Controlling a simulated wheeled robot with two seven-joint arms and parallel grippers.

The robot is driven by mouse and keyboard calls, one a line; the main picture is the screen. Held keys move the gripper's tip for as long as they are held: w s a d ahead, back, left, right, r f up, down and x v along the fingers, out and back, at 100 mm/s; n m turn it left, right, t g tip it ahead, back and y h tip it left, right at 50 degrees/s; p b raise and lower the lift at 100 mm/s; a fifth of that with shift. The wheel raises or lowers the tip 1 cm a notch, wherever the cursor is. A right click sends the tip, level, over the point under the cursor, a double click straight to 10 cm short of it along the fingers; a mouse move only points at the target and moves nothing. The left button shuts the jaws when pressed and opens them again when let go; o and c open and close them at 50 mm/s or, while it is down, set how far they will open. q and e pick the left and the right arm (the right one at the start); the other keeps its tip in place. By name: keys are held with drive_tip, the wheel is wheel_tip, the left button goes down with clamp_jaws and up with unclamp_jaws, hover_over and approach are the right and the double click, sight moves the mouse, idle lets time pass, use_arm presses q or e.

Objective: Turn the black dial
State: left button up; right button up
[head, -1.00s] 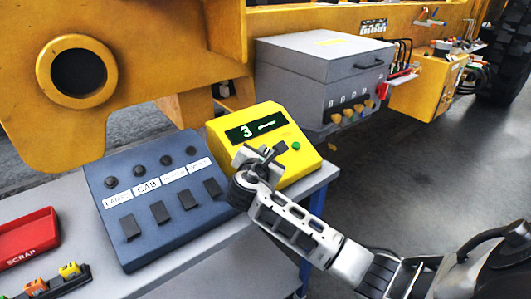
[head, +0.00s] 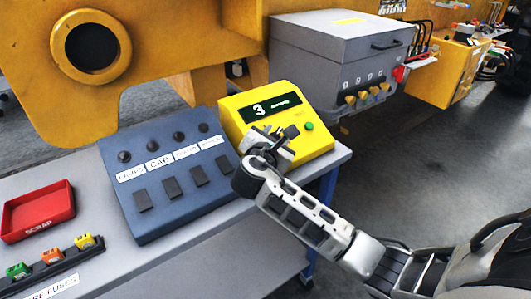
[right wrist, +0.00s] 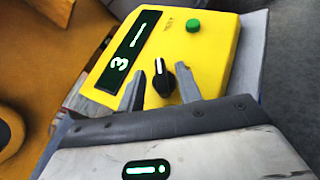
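The black dial (right wrist: 164,80) with a white pointer line sits on the sloped face of a yellow box (head: 316,144). My right gripper (right wrist: 158,85) is open, with one finger on each side of the dial in the right wrist view. I cannot tell whether the fingers touch it. In the head view the right gripper (head: 277,139) covers the dial. My left gripper is not in view.
A blue panel (head: 205,177) with knobs, switches and labels stands left of the yellow box on the grey table. A red scrap tray (head: 38,226) and a rack of fuses (head: 45,272) are further left. A grey cabinet (head: 318,60) with yellow knobs stands behind.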

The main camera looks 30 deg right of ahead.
drive_tip(key=v, duration=1.2)
drive_tip(key=shift+s+a+b, duration=0.25)
drive_tip(key=shift+b, duration=0.1)
drive_tip(key=shift+r, duration=0.1)
drive_tip(key=s+a+f+m+g+y, duration=0.2)
drive_tip(key=s+f+m+g+y, duration=0.3)
drive_tip(key=s+f+m, duration=0.5)
drive_tip(key=s+a+f+m+g+y, duration=0.2)
drive_tip(key=s+f+m+y, duration=0.5)
drive_tip(key=s+m, duration=0.4)
drive_tip(key=w+a+f+n+t+y, duration=0.1)
drive_tip(key=w+a+f+t, duration=0.1)
drive_tip(key=f+t, duration=0.1)
drive_tip(key=w+a+f+n+t, duration=0.1)
drive_tip(key=w+a+f+t, duration=0.1)
drive_tip(key=f, duration=0.4)
drive_tip(key=shift+w+a+t+y, duration=0.3)
drive_tip(key=shift+w+t+y, duration=0.1)
drive_tip(key=shift+t, duration=0.2)
